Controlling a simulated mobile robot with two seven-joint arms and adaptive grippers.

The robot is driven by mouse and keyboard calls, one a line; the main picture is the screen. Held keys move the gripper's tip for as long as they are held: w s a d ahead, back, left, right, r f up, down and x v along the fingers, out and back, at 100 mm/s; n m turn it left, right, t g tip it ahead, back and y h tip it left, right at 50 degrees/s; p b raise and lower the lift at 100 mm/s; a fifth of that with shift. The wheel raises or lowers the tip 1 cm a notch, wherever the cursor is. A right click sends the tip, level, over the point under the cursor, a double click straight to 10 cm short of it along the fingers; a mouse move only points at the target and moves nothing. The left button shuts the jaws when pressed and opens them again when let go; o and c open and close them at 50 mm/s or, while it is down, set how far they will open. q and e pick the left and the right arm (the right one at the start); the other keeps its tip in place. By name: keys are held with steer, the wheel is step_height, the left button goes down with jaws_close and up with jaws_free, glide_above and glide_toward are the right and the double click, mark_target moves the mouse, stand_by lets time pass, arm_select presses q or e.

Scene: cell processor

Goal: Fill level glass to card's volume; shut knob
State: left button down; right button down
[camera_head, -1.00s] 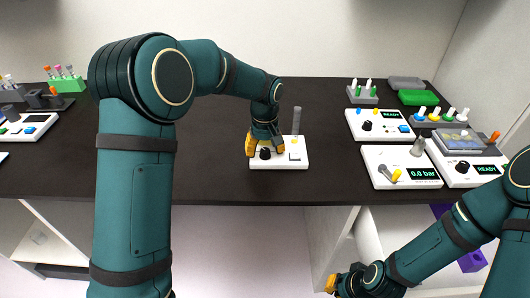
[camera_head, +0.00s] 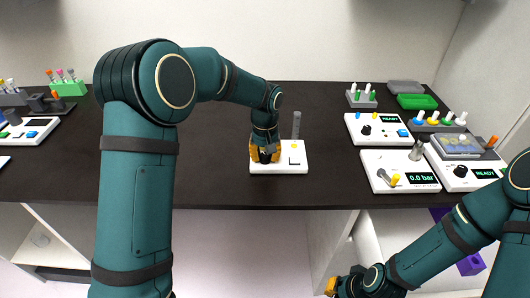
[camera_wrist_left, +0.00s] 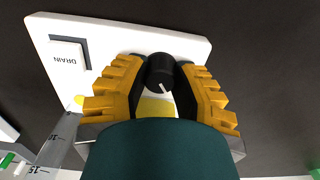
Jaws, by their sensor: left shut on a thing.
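The white panel (camera_head: 286,171) stands on the dark bench and carries a black knob (camera_wrist_left: 160,72), a DRAIN button (camera_wrist_left: 68,55) and the upright level glass (camera_head: 296,125). The glass also shows in the left wrist view (camera_wrist_left: 62,137), with scale marks including 15; I cannot read its liquid level. My left gripper (camera_head: 265,154) is shut on the knob from above, and its yellow fingers (camera_wrist_left: 160,82) sit on either side. The knob's white mark points toward the lower right in the wrist view. My right gripper (camera_head: 332,286) is low at the bottom edge, partly cut off. I cannot identify a card.
To the right stand a panel reading 0.0 bar (camera_head: 420,178), a READY panel (camera_head: 376,129), a second READY device (camera_head: 461,172) and racks. A green tube rack (camera_head: 68,88) stands at left. The bench in front of and right of the level-glass panel is clear.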

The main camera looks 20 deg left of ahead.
mark_target(265, 154)
arm_select(q)
steer(key=shift+m+p, duration=0.4)
steer(key=shift+m, duration=1)
steer(key=c, duration=0.7)
jaws_free()
step_height(265, 154, up, 12)
